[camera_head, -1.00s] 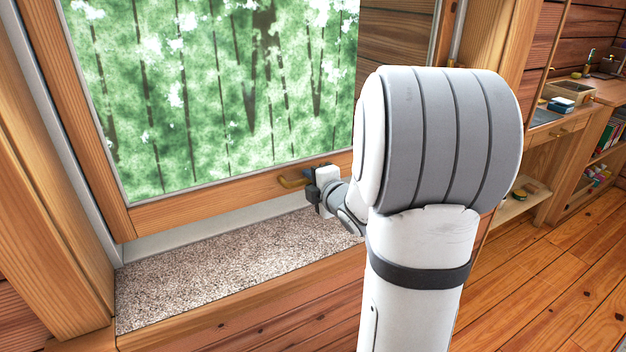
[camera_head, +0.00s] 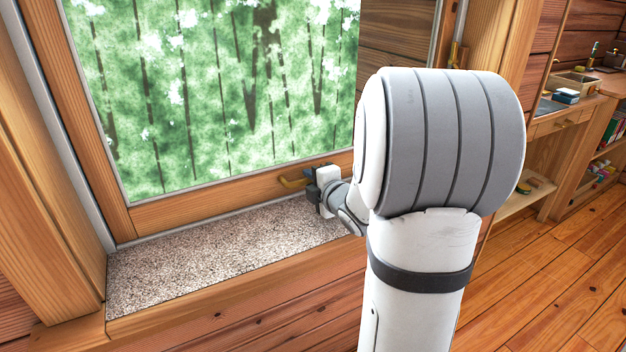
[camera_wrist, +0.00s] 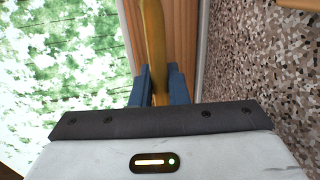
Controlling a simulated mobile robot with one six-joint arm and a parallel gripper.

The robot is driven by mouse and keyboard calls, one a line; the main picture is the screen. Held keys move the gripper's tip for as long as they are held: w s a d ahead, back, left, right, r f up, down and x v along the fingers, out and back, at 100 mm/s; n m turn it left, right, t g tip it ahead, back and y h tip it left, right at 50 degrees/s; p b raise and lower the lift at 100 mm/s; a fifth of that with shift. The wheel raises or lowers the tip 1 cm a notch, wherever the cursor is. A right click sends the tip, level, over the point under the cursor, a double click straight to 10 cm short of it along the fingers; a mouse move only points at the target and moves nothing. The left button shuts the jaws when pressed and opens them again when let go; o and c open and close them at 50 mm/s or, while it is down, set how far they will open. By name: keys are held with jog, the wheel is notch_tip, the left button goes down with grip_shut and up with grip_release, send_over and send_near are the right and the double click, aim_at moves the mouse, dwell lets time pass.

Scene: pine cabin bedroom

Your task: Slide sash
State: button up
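The window sash (camera_head: 190,212) has a pine frame around a pane showing green trees. A brass handle (camera_head: 292,182) is on its bottom rail; in the wrist view the handle (camera_wrist: 153,40) runs up from between my blue fingers. My gripper (camera_head: 311,182) is at the right part of this handle, and it also shows in the wrist view (camera_wrist: 159,80), with one finger on each side of the bar, closed on it. A narrow grey strip shows between the bottom rail and the sill. My arm hides the lower right of the sash.
A speckled stone sill (camera_head: 200,257) lies bare below the sash. Pine jamb posts (camera_head: 50,170) stand at the sides. At the right are a desk (camera_head: 560,122) with small items and shelves (camera_head: 610,150). The floor (camera_head: 560,270) there is clear.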

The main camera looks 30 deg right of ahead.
jog(key=o, duration=0.4)
jog(key=shift+f, duration=0.2)
jog(key=shift+r, duration=0.1)
jog(key=shift+s, duration=0.1)
jog(key=p+v, duration=0.2)
jog(key=v, duration=0.5)
jog(key=shift+s, duration=0.35)
